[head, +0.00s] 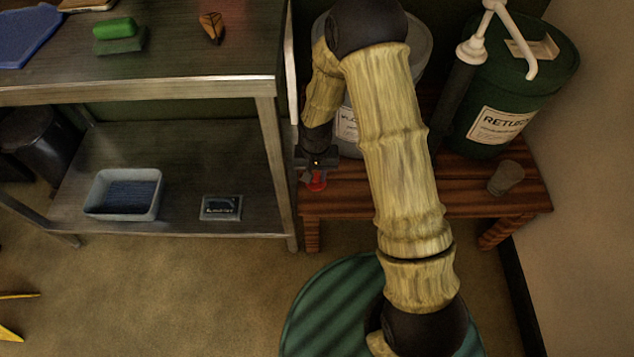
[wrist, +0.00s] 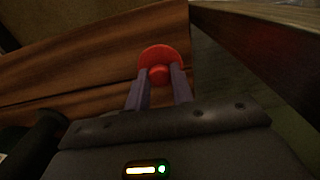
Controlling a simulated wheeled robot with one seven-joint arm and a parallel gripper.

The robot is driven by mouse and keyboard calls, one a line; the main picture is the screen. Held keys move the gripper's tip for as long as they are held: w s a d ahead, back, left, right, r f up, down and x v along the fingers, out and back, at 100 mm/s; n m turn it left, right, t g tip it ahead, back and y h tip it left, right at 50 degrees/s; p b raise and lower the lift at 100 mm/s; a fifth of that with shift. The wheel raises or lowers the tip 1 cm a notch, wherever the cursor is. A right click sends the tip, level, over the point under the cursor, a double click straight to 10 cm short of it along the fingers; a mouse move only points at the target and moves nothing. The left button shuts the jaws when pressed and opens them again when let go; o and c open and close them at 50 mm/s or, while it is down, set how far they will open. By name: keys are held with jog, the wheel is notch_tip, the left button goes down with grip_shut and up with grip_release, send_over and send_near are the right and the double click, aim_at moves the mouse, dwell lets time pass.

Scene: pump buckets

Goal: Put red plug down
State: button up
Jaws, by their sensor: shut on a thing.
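The red plug (head: 316,182) is at the left end of the wooden bench, beside the metal shelf's leg, in the head view. In the wrist view the red plug (wrist: 159,60) shows as a round red disc with a small knob between the fingertips. My gripper (wrist: 159,82) is shut on the plug's knob. In the head view my gripper (head: 316,170) points down over the bench (head: 440,190). The plug is over the bench boards near their end edge; I cannot tell whether it touches the wood.
A green bucket (head: 535,75) with a white pump stands on the bench at right, with a small grey cup (head: 506,178) in front. A pale bucket (head: 347,125) stands behind my arm. The metal shelf (head: 180,210) is close on the left.

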aim_at(316, 176)
jog(key=shift+w+f, duration=0.1)
notch_tip(316, 176, down, 3)
jog(key=b, duration=0.3)
jog(key=shift+f, duration=0.2)
jog(key=shift+w+f+b, duration=0.2)
jog(key=shift+f+b, duration=0.1)
jog(key=shift+b, duration=0.1)
jog(key=shift+f, duration=0.1)
jog(key=o, duration=1)
jog(key=shift+c, duration=0.2)
